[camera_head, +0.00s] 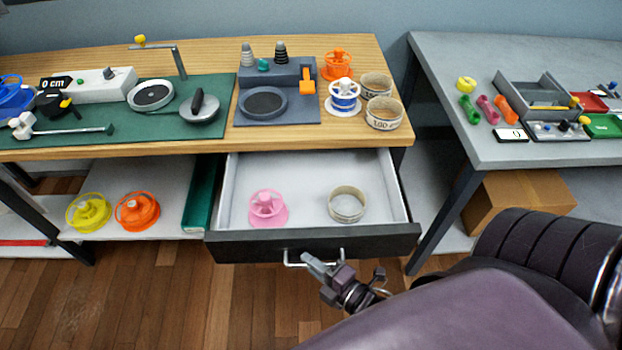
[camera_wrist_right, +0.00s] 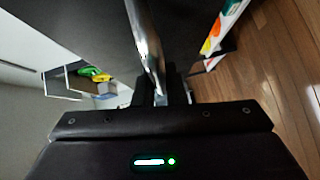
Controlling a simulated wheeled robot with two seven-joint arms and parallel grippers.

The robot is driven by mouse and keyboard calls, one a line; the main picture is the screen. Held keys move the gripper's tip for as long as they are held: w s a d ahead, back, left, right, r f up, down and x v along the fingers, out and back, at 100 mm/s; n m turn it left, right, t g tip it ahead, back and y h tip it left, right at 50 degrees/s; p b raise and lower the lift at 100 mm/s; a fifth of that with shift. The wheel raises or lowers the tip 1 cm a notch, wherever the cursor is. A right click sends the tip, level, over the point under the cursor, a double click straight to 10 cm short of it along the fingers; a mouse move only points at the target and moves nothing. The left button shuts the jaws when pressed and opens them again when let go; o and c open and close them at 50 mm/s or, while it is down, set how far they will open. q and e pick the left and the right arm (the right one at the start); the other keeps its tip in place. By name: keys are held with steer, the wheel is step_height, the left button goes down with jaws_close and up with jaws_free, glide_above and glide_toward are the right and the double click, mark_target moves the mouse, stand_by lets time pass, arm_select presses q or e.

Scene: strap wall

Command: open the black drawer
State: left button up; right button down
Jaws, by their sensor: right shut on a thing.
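The black drawer (camera_head: 235,246) under the wooden bench is pulled out, and its light grey inside shows. A pink spool (camera_head: 267,208) stands in its left part and a round beige tape ring (camera_head: 347,204) in its right part. My right gripper (camera_head: 312,262) is at the metal bar handle (camera_head: 292,264) on the drawer's front and is shut on it. In the right wrist view the shiny handle bar (camera_wrist_right: 147,45) runs up from between the fingers (camera_wrist_right: 163,97). My left gripper is not in view.
The wooden bench (camera_head: 200,147) above carries tools, spools and tape rings. Yellow and orange spools (camera_head: 137,211) sit on the lower shelf left of the drawer. A grey table (camera_head: 450,75) with a cardboard box (camera_head: 520,203) below stands at right. The wooden floor before the drawer is clear at left.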

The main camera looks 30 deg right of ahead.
steer(key=shift+s+a, duration=0.35)
steer(key=shift+s, duration=0.2)
steer(key=shift+s+a, duration=0.35)
steer(key=shift+s, duration=0.2)
steer(key=c, duration=1.5)
jaws_free()
steer(key=v, duration=0.7)
steer(key=shift+s+d+r, duration=0.1)
steer(key=shift+s+r, duration=0.05)
steer(key=shift+s, duration=0.2)
